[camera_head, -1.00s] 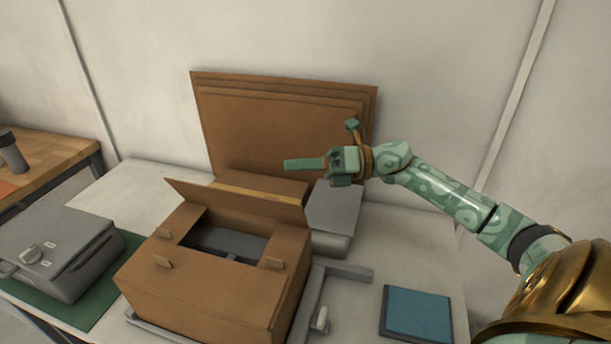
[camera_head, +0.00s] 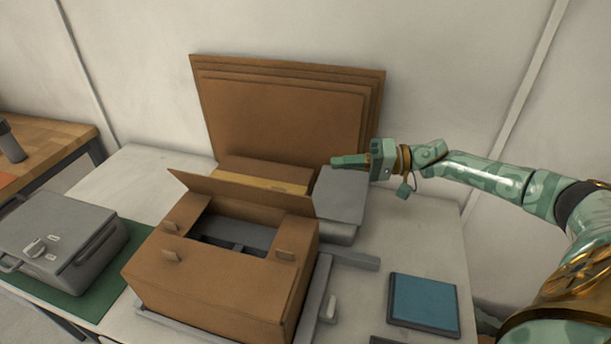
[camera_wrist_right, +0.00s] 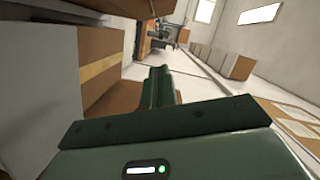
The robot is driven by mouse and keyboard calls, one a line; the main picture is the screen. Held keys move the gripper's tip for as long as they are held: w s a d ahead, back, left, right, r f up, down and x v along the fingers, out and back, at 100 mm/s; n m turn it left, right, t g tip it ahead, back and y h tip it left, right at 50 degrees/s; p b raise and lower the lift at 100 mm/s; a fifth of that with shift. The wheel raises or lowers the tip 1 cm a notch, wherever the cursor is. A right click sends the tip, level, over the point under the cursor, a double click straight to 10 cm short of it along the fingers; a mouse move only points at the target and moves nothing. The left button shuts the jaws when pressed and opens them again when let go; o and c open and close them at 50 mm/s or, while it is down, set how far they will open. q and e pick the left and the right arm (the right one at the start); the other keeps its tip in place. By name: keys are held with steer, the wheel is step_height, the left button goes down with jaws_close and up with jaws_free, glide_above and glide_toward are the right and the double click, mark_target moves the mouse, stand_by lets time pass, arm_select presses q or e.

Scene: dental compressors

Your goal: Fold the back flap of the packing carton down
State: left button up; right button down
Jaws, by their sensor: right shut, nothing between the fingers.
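The brown packing carton (camera_head: 205,275) stands on the white table with its top partly open. Its back flap (camera_head: 240,194) stands up, tilted, along the far edge of the opening. The side flaps and front flap lie folded inward, with small tabs on top. A dark grey object (camera_head: 240,235) shows inside. My right gripper (camera_head: 335,161) is shut and empty, above and right of the carton, behind the back flap and apart from it. In the right wrist view its closed fingers (camera_wrist_right: 160,88) point away. My left gripper is not in view.
Behind the carton lie a taped brown box (camera_head: 262,172) and leaning cardboard sheets (camera_head: 285,110). A grey box (camera_head: 340,195) is under my right gripper. A grey case (camera_head: 60,240) stands left on a green mat. A blue pad (camera_head: 424,302) lies right.

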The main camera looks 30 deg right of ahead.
steer(key=w+a+f+b, duration=0.1)
steer(key=w+a+f, duration=0.1)
steer(key=a, duration=0.8)
steer(key=shift+w+a+f, duration=0.4)
steer(key=shift+w, duration=0.3)
steer(key=shift+r, duration=0.1)
